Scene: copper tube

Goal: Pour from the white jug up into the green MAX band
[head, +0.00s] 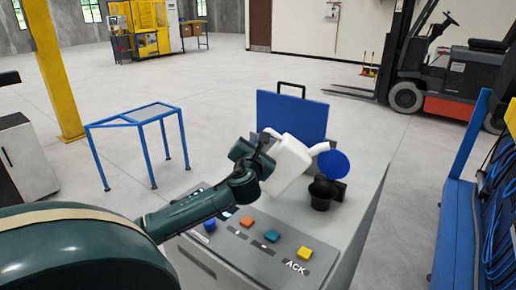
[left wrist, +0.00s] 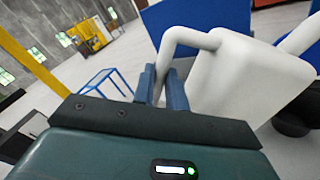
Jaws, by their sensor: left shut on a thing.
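The white jug (head: 287,163) is tilted in the air above the grey cabinet, with its spout (head: 319,148) toward the right. The jug fills the upper right of the left wrist view (left wrist: 250,80). My left gripper (head: 262,143) is shut on the jug's handle, which shows between the fingers (left wrist: 163,88) in the left wrist view. A black filler neck (head: 322,194) stands on the cabinet below and right of the jug. A round blue disc (head: 334,164) is above it, close to the spout. I cannot make out a green MAX band or any liquid. My right gripper is not in view.
The grey cabinet (head: 350,222) has a front panel with coloured buttons (head: 272,236). A blue upright case (head: 292,114) with a black handle stands behind the jug. A blue frame stand (head: 130,123) is at the left, a forklift (head: 440,70) at the back right.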

